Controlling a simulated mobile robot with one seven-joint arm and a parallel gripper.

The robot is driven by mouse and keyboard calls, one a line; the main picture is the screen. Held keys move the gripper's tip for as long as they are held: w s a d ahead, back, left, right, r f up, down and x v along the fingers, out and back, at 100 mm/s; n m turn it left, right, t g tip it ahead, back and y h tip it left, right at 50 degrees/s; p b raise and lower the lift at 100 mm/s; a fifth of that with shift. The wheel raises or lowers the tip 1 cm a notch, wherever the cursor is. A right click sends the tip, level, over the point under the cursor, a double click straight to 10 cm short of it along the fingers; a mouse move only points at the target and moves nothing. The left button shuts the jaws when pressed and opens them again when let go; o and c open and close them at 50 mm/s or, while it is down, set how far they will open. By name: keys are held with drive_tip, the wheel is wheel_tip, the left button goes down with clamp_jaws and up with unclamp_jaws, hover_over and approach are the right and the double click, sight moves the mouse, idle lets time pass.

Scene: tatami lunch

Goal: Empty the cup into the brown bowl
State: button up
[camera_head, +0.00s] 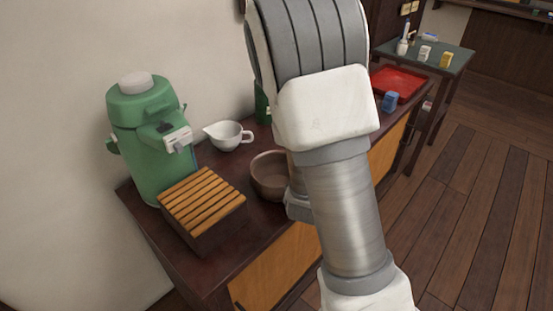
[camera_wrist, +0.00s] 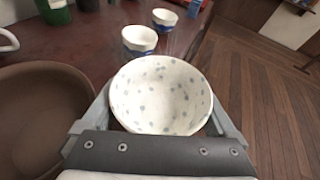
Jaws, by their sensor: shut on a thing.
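The cup (camera_wrist: 150,122) is white with pale blue-grey spots, held mouth toward the wrist camera. My gripper (camera_wrist: 160,108) is shut on it, with one finger on each side. I cannot make out any separate contents in the cup. The brown bowl (camera_wrist: 40,112) is at the left of the wrist view, beside the cup and partly cut off by the frame edge. In the head view the brown bowl (camera_head: 266,178) stands on the dark counter, its right side hidden behind my arm. The held cup is hidden in the head view.
A white pitcher (camera_head: 226,135) stands behind the bowl. A green dispenser (camera_head: 145,145) and a slatted wooden box (camera_head: 202,203) are to its left. Two small blue-and-white cups (camera_wrist: 139,38) (camera_wrist: 165,18) are beyond the held cup. A red tray (camera_head: 399,82) is farther right.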

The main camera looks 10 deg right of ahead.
drive_tip(key=shift+w+a+r+n+p, duration=0.15)
drive_tip(key=shift+r+p, duration=0.25)
drive_tip(key=shift+r, duration=0.2)
drive_tip(key=shift+a+r+n+p, duration=0.15)
drive_tip(key=shift+r+p, duration=0.25)
drive_tip(key=shift+r, duration=0.15)
drive_tip(key=r+p, duration=0.1)
drive_tip(key=a+r+n+h+p, duration=0.1)
drive_tip(key=p, duration=0.1)
drive_tip(key=shift+w, duration=0.25)
drive_tip(key=shift+w+a+r+n+h+p, duration=0.15)
drive_tip(key=shift+w+a+n+h+p, duration=0.2)
drive_tip(key=shift+a+n+p, duration=0.4)
drive_tip(key=shift+n+h, duration=0.25)
drive_tip(key=shift+w+a+f, duration=0.1)
drive_tip(key=shift+a+f, duration=0.1)
drive_tip(key=shift+w+a+n+h, duration=0.2)
drive_tip(key=shift+a+n+h, duration=0.25)
drive_tip(key=shift+n, duration=0.35)
drive_tip(key=shift+a+r+n+p, duration=0.2)
drive_tip(key=shift+a+n+p, duration=0.05)
drive_tip(key=shift+n+p, duration=0.05)
drive_tip(key=shift+a+r+n+h, duration=0.1)
drive_tip(key=shift+r+n+h, duration=0.2)
drive_tip(key=shift+n, duration=0.3)
